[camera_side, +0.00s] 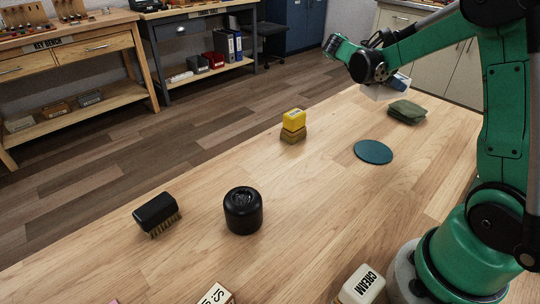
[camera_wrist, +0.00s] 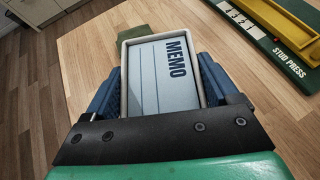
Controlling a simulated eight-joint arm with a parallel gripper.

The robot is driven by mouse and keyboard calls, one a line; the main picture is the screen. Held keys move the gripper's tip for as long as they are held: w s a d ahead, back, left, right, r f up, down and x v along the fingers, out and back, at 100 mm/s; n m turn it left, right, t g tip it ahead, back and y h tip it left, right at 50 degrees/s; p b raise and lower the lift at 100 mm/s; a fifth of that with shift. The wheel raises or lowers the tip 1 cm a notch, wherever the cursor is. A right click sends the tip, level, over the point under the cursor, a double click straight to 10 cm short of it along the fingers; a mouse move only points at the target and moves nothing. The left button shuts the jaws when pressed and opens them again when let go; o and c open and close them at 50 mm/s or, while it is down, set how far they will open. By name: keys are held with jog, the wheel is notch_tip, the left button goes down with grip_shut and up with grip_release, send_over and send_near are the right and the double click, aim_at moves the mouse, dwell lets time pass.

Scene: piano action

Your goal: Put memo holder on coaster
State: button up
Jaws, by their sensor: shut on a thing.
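The memo holder (camera_wrist: 168,75) is a pale frame with a lined light-blue face marked MEMO. In the wrist view it sits between the two blue fingers of my gripper (camera_wrist: 162,88), which is shut on it. In the side view my gripper (camera_side: 396,84) holds the memo holder (camera_side: 374,92), partly hidden, above the table's far part. The coaster looks to be the flat round teal disc (camera_side: 373,152), lying bare on the table. It is nearer the side camera than my gripper and apart from the memo holder. I cannot see the coaster in the wrist view.
A folded green cloth (camera_side: 406,112) lies near the held memo holder. A yellow block-like item (camera_side: 293,125), a black round container (camera_side: 243,210), a brush (camera_side: 157,213) and a CREAM box (camera_side: 363,286) stand on the table. The wrist view shows a STUD PRESS board (camera_wrist: 285,45). Clear wood surrounds the coaster.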

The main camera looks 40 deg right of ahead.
aim_at(369, 140)
notch_tip(369, 140, down, 13)
jog(key=shift+f, duration=0.15)
dwell(0.4)
jog(key=o, duration=1.2)
jog(key=shift+f, duration=0.15)
